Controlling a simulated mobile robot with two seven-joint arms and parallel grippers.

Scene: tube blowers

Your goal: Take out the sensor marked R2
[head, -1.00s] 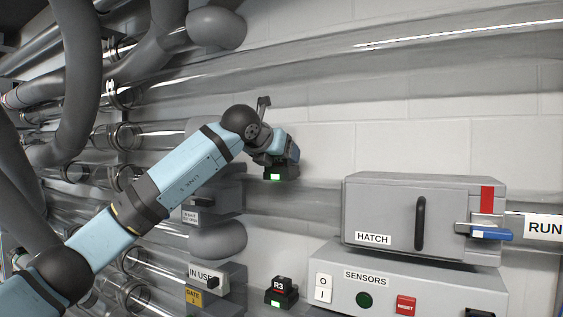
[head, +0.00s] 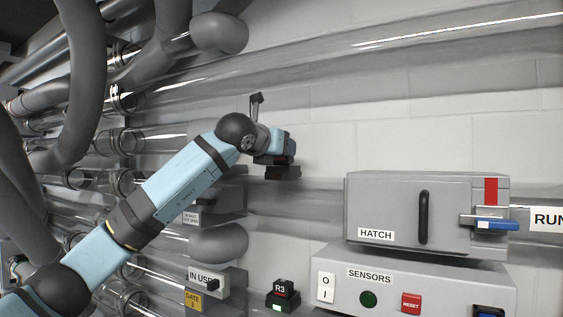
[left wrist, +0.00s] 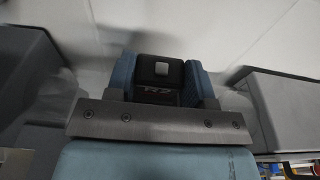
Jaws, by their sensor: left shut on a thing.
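My left gripper (head: 274,157) is at the pipe along the wall, left of the hatch box and above it. It is shut on a small black sensor (left wrist: 160,72), which sits between the blue fingers in the left wrist view. Its label is blurred and partly cut off but looks like R2. In the head view, a dark block with a reddish part (head: 282,173) shows just below the fingers; no green light shows on it. I cannot tell whether the sensor is clear of its seat. My right gripper is not in view.
A sensor marked R3 (head: 281,290) with a green light sits lower down. Right of it are the SENSORS panel (head: 440,283) and the grey HATCH box (head: 390,205) with a blue latch (head: 495,225).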

